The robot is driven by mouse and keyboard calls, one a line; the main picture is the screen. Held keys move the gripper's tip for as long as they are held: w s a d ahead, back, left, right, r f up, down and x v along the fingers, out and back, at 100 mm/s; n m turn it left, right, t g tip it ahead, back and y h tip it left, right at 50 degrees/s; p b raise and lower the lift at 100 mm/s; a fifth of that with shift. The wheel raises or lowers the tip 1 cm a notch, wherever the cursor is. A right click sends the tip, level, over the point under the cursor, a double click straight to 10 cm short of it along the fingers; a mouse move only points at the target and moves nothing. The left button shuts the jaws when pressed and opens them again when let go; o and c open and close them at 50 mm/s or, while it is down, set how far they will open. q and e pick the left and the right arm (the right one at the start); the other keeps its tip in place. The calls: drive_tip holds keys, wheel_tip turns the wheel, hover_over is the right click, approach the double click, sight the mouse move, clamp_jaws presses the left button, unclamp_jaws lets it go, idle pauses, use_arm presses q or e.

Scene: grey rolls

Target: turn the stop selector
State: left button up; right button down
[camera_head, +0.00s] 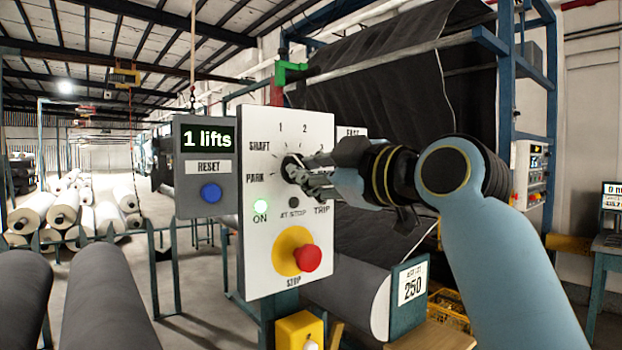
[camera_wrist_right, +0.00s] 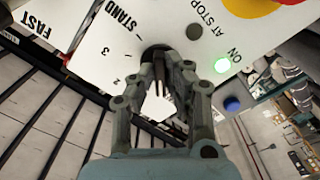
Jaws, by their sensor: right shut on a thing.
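The stop selector (camera_head: 289,163) is a dark round knob on a white panel (camera_head: 262,215). In the right wrist view the gripper (camera_wrist_right: 168,65) closes on the dark knob (camera_wrist_right: 155,51), near the marks 2, 3 and STAND. Which mark the knob points at I cannot tell. My left gripper is not in view.
A red stop button (camera_head: 307,258) on a yellow disc sits low on the panel, below a lit green ON lamp (camera_head: 260,206). A grey box (camera_head: 205,150) at left shows "1 lifts" and a blue RESET button (camera_head: 210,192). Grey rolls (camera_head: 105,300) lie at lower left.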

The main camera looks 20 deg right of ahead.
drive_tip(key=shift+f+n+b, duration=0.1)
drive_tip(key=shift+n+b, duration=0.3)
drive_tip(key=shift+n, duration=0.8)
drive_tip(key=c, duration=1.4)
unclamp_jaws()
drive_tip(key=shift+o, duration=0.2)
drive_tip(key=v, duration=0.7)
drive_tip(key=shift+s, duration=0.25)
drive_tip(key=shift+d, duration=0.1)
